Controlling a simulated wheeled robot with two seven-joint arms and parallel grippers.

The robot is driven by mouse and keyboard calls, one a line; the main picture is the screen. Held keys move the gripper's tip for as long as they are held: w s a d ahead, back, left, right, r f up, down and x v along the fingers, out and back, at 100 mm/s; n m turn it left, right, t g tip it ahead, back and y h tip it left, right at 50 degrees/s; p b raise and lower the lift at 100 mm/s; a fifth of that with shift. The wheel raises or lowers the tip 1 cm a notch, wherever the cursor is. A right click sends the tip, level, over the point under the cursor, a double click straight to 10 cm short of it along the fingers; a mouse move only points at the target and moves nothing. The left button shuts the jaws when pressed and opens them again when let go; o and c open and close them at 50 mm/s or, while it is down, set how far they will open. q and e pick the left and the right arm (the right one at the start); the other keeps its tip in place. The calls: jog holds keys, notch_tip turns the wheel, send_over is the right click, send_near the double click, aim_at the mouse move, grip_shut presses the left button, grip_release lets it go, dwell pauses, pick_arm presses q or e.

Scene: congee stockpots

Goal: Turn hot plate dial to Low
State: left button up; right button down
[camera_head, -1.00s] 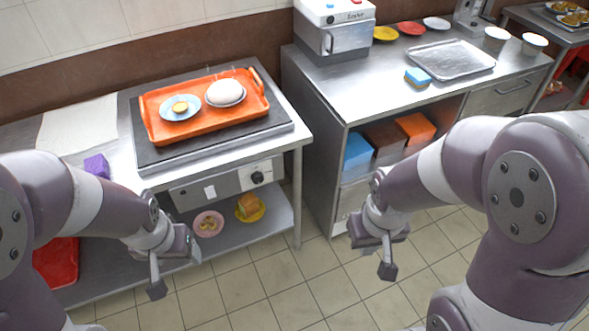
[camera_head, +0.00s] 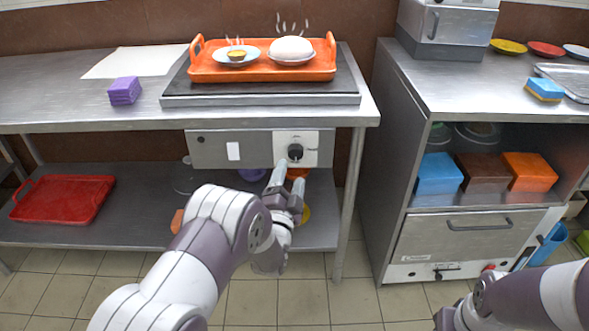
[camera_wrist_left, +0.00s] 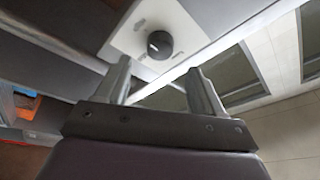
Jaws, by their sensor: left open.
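The hot plate dial (camera_head: 295,152) is a round black knob on a white plate, on the grey control panel (camera_head: 215,149) under the table top. It also shows in the left wrist view (camera_wrist_left: 159,44), with a light pointer mark; the lettering around it is too small to read. My left gripper (camera_head: 287,178) is open just below and in front of the dial. In the left wrist view its two fingers (camera_wrist_left: 158,78) point toward the dial, with the dial beyond the gap between them and apart from both. The hot plate (camera_head: 260,95) lies on the table above.
An orange tray (camera_head: 262,73) with a steaming bowl and a small dish stands on the hot plate. A purple block (camera_head: 124,91) lies to its left. A red tray (camera_head: 62,198) is on the lower shelf. A steel cabinet (camera_head: 455,228) stands to the right.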

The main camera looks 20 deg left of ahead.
aim_at(296, 156)
pick_arm(q)
jog(key=b+x, duration=0.1)
jog(key=x, duration=0.4)
jog(key=shift+f, duration=0.15)
jog(key=shift+w+r, duration=0.2)
jog(key=shift+w, duration=0.25)
jog(key=c, duration=1.1)
jog(key=shift+o, duration=0.2)
